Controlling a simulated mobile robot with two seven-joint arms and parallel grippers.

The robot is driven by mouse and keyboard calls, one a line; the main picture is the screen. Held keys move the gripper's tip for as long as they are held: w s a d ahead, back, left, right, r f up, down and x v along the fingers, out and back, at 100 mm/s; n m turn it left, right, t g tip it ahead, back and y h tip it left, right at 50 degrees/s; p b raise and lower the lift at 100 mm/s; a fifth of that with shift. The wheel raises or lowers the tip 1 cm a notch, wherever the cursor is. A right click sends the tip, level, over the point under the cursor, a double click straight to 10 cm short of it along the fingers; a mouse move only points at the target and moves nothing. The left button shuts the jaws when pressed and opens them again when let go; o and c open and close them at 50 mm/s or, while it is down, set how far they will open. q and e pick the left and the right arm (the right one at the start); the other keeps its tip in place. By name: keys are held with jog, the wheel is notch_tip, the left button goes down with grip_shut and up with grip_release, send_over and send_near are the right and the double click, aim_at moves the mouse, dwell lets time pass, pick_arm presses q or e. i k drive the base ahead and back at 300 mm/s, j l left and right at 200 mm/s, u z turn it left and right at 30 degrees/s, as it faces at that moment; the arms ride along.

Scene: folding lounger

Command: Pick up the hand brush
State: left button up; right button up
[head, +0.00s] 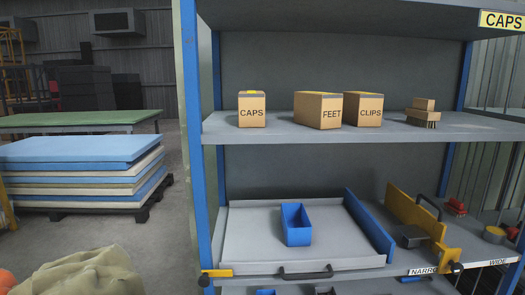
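What looks like the hand brush (422,113) is on the right part of the upper shelf (300,134) in the head view. It is a small tan wooden block with a second block on top and dark bristles underneath at its front right. Neither of my grippers is in view.
Cardboard boxes marked CAPS (252,111), FEET (318,113) and CLIPS (363,111) stand left of the brush. Below are a blue bin (296,226) on a grey tray and a yellow upright plate (414,212). A blue post (194,130) bounds the rack's left side.

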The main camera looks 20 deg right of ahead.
aim_at(422, 114)
jog(key=k+z, duration=0.1)
jog(key=z, duration=1.35)
jog(key=i+l, duration=0.15)
jog(key=l, duration=0.15)
jog(key=i+l, duration=0.2)
jog(key=i+l+u, duration=0.2)
jog(key=l, duration=0.2)
jog(key=i+l+u, duration=0.2)
jog(key=l, duration=0.2)
jog(key=k, duration=0.1)
